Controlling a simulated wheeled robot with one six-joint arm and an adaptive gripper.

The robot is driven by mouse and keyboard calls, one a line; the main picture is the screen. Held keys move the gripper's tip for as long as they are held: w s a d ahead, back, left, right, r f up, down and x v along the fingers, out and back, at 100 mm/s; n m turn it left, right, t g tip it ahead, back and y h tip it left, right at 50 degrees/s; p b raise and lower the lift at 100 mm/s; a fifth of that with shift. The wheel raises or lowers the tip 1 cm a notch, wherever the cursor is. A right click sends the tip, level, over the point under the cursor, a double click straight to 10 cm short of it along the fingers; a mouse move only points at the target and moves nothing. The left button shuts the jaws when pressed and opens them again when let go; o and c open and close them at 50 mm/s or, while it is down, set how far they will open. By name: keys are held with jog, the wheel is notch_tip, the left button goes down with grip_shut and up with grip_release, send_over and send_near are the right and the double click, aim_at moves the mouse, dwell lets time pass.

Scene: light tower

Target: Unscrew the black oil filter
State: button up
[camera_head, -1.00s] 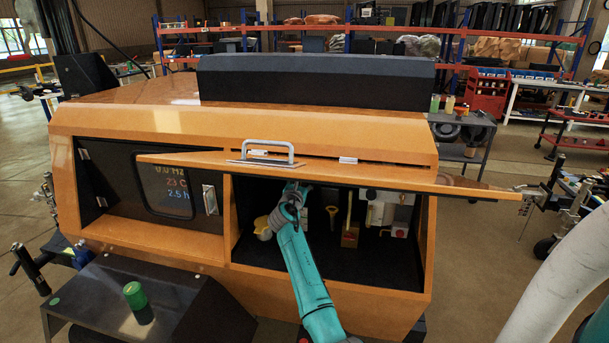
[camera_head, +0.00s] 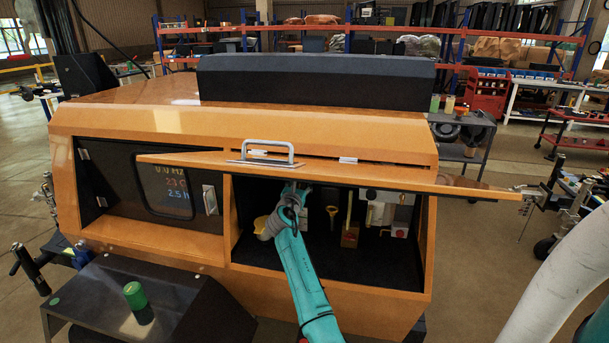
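The orange light tower body (camera_head: 150,233) has an open compartment (camera_head: 390,270) under a raised orange hatch door (camera_head: 340,173). My teal arm reaches up into the compartment from below. My gripper (camera_head: 290,190) is at the compartment's upper left, just below the raised door. It is small and partly hidden by my own wrist, so its fingers do not show clearly. I cannot make out the black oil filter; the dark interior and my arm may hide it.
A green can (camera_head: 134,294) stands on the dark fender at lower left. The raised door overhangs my gripper.

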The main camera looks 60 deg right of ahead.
jog(key=shift+v, duration=1.35)
